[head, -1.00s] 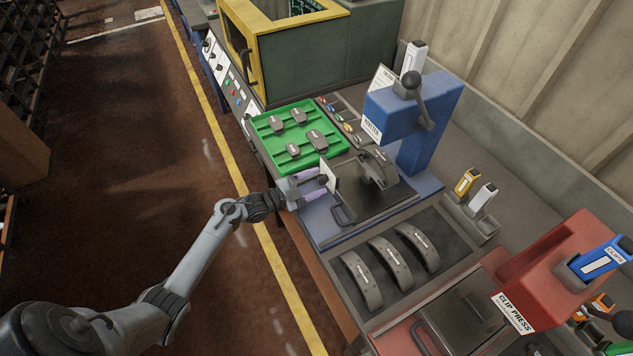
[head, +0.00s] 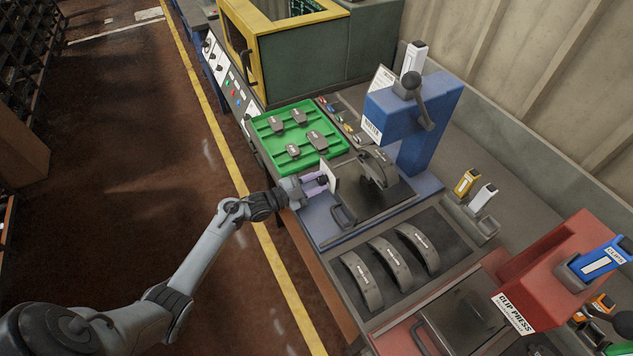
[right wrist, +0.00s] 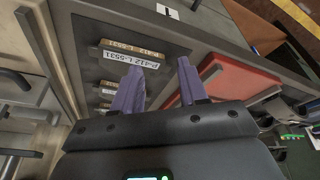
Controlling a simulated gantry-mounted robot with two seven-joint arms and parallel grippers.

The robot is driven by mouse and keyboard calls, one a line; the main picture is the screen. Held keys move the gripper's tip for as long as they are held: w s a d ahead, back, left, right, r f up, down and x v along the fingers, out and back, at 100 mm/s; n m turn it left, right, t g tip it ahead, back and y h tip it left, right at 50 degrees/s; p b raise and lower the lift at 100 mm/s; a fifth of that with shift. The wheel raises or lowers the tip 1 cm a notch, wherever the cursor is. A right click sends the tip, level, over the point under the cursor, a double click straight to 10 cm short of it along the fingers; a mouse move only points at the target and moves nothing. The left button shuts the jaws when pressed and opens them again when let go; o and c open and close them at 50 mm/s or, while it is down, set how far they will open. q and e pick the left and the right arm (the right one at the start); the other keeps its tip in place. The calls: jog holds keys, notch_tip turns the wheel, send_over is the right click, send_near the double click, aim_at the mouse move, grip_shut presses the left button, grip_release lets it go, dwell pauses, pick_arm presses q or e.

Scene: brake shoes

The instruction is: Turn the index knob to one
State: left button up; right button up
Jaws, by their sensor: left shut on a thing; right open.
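The blue riveter press (head: 418,125) stands on the bench with a dark fixture plate (head: 378,205) and a curved shoe holder (head: 373,168) at its foot. A pale upright plate (head: 333,177) stands at the fixture's left edge. My left gripper (head: 323,182) reaches in from the left, its purple fingers shut on a small dark piece beside that plate, apparently the index knob. The fingers mostly hide the knob, and its marks are too small to read. My right gripper (right wrist: 160,78) is open and empty in the right wrist view, with labelled parts (right wrist: 130,58) beyond its fingers.
A green tray (head: 262,138) with several brake pads lies behind the left gripper. Several brake shoes (head: 361,280) lie in front of the fixture. A red clip press (head: 545,268) stands at the right. A black bar handle (head: 342,217) sits just right of the left gripper.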

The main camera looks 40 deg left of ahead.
jog(key=shift+r, duration=0.2)
pick_arm(q)
jog(key=n+p, duration=0.3)
jog(key=n, duration=0.2)
jog(key=shift+r+n, duration=0.1)
jog(key=shift+n, duration=0.2)
pick_arm(e)
notch_tip(320, 180, up, 2)
jog(key=shift+a+r, duration=0.1)
jog(key=shift+r, duration=0.15)
pick_arm(q)
jog(key=shift+n+p, duration=0.45)
jog(key=shift+n, duration=0.95)
pick_arm(e)
jog(key=shift+r, duration=0.6)
pick_arm(q)
jog(key=shift+n, duration=0.3)
jog(key=o, duration=1)
jog(key=shift+o, duration=0.2)
jog(key=shift+s, duration=0.15)
jog(key=v, duration=1)
jog(key=shift+s+p, duration=0.25)
jog(key=shift+p, duration=0.1)
pick_arm(e)
jog(key=shift+r, duration=0.3)
